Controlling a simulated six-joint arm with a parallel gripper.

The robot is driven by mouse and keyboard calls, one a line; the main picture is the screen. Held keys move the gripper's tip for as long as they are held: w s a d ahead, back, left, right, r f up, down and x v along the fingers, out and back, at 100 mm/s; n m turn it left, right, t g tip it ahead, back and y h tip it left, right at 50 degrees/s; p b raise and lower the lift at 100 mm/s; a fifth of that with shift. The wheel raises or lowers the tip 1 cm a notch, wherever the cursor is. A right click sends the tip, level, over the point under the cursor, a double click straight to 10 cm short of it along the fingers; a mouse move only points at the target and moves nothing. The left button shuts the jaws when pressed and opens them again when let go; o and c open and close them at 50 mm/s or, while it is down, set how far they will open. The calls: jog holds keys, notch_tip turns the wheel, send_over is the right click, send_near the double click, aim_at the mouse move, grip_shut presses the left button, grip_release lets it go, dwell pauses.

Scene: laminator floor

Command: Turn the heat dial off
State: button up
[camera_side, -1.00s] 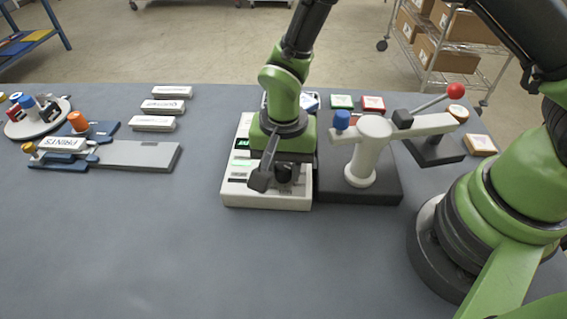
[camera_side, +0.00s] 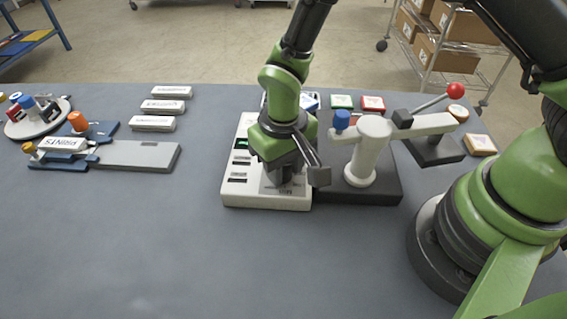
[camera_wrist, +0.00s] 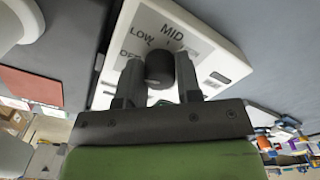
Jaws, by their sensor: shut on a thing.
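The heat dial (camera_wrist: 159,68) is a dark round knob on a white control box (camera_side: 236,197). In the wrist view, LOW, MID and a partly hidden label that looks like OFF are printed around it. My gripper (camera_wrist: 160,84) is over the box with its two fingers on either side of the knob, shut on it. The side view shows my gripper (camera_side: 285,180) low over the front right part of the box, hiding most of the knob there. I cannot tell which label the dial points to.
A black base with a white post (camera_side: 368,158) and a blue knob (camera_side: 341,119) stands close to the right of the box. A lever with a red ball (camera_side: 454,90) is farther right. White labelled blocks (camera_side: 153,124) lie to the left. The front of the table is clear.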

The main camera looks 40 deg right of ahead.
jog(key=shift+n, duration=0.5)
jog(key=o, duration=0.9)
jog(key=shift+o, duration=0.2)
jog(key=shift+r, duration=0.15)
notch_tip(320, 180, up, 10)
jog(key=shift+f, duration=0.15)
jog(key=s+d+r+m+t+y, duration=0.1)
jog(key=s+d+r+t, duration=0.15)
jog(key=r, duration=0.35)
jog(key=s+d+r+m+t+y, duration=0.1)
jog(key=s+d+r, duration=0.1)
jog(key=d+r, duration=0.35)
jog(key=s+d+r+m+t, duration=0.2)
jog(key=s+r, duration=0.3)
jog(key=s, duration=0.4)
jog(key=shift+s+d+r+t, duration=0.15)
jog(key=shift+s+d+t, duration=0.15)
jog(key=shift+t, duration=0.55)
